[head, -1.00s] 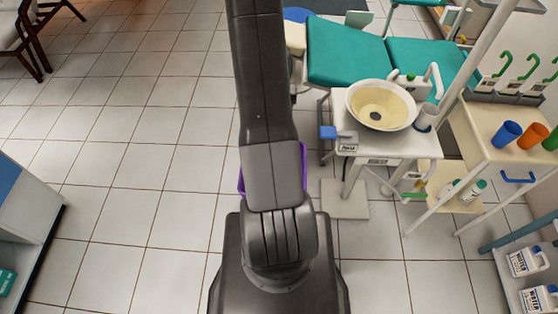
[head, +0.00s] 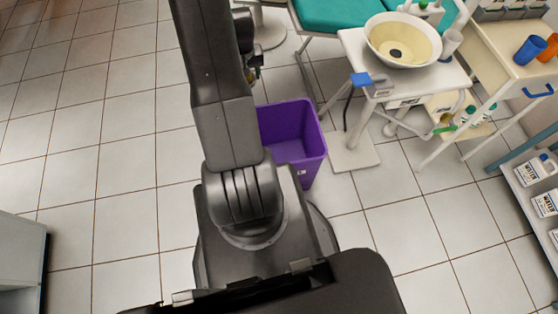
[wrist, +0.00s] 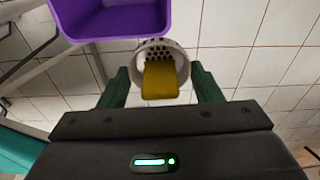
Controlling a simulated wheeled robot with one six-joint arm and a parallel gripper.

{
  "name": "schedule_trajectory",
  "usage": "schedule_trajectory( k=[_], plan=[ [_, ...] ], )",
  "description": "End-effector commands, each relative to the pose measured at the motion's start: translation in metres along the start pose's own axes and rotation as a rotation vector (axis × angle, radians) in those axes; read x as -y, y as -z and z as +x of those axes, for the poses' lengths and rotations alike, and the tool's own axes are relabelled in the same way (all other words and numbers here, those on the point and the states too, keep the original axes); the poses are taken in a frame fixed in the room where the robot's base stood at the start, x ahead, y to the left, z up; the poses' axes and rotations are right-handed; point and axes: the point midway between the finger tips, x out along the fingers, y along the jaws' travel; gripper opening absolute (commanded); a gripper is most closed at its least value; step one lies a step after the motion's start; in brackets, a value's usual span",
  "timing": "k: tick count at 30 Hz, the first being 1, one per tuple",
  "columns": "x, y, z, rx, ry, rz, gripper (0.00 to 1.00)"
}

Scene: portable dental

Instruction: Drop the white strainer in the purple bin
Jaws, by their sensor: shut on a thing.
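My gripper (wrist: 160,88) is shut on the white strainer (wrist: 177,52), which shows between the green fingers in the wrist view. The strainer is a round white cup with dark holes and a yellow tab in front of it. The purple bin (wrist: 110,22) is at the top left of the wrist view, apart from the strainer in the picture. In the head view the bin (head: 308,148) stands on the floor just right of my arm, open at the top. My arm hides its left part, and the gripper is mostly hidden behind the arm there.
A white stand with a cream basin (head: 403,40) is behind and right of the bin, its base plate (head: 350,150) close by. A cart with cups (head: 530,49) and a shelf of bottles (head: 535,170) are at the right.

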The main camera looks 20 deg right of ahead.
Motion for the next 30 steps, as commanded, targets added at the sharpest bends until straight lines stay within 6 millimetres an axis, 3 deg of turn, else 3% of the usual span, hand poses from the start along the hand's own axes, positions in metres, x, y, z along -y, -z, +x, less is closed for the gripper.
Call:
schedule_trajectory(
  k=[1,18,30],
  plan=[
    [-0.011,-0.007,0.021,0.0,-0.001,0.009,0.37],
    [-0.105,-0.08,0.129,-0.002,-0.006,0.035,0.37],
    [-0.126,-0.102,0.152,-0.004,-0.008,0.039,0.37]
  ],
)
